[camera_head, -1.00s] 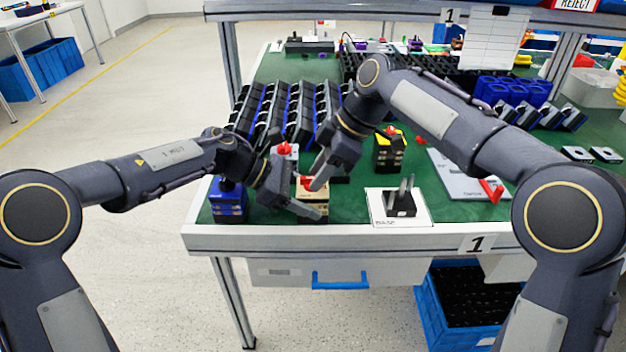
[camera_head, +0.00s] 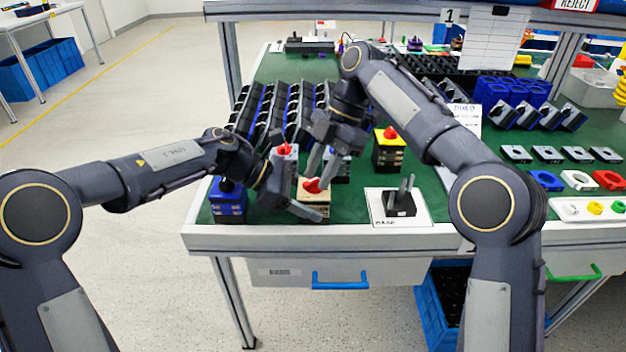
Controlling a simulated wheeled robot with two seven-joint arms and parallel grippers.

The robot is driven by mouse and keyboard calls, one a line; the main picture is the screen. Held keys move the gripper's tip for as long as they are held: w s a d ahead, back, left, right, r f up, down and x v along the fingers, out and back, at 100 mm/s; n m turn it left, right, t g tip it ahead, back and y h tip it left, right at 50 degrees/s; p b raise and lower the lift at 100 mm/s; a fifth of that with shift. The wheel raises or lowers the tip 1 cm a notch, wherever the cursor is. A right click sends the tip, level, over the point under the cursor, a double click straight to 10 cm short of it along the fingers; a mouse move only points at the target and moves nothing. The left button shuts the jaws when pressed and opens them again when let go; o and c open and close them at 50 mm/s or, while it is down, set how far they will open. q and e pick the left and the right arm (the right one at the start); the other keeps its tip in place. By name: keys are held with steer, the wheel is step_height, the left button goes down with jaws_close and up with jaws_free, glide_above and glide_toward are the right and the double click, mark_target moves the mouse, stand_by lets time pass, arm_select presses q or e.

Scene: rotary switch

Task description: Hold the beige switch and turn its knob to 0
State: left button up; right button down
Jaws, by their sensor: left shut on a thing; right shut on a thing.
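The beige switch (camera_head: 316,204) stands near the front edge of the green table, with a red knob (camera_head: 312,186) on top. My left gripper (camera_head: 302,203) is shut on the switch body from the left, one finger along its front. My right gripper (camera_head: 321,177) reaches down from above and is shut on the red knob. Its fingers partly hide the knob, so its exact setting is too small to read.
A blue switch (camera_head: 228,208) stands to the left and a yellow-topped switch (camera_head: 388,157) behind to the right. A black fixture (camera_head: 400,204) with two upright prongs sits on a white plate to the right. Black racks (camera_head: 300,112) stand behind.

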steer(key=c, duration=1.3)
jaws_free()
steer(key=shift+s+f, duration=0.15)
steer(key=shift+s, duration=0.1)
steer(key=shift+c, duration=0.2)
steer(key=w+a+r+m+t+y, duration=0.25)
steer(key=w+r+t, duration=0.2)
steer(key=r, duration=0.45)
steer(key=w+a+r+m+t+y, duration=0.1)
steer(key=w+r+m+t+y, duration=0.15)
steer(key=r+t, duration=0.5)
steer(key=n+t+h, duration=0.5)
steer(key=n+h, duration=0.6)
steer(key=n, duration=0.3)
glide_toward(311, 196)
step_height(311, 196, up, 4)
steer(key=x, duration=1)
steer(key=shift+f, duration=0.3)
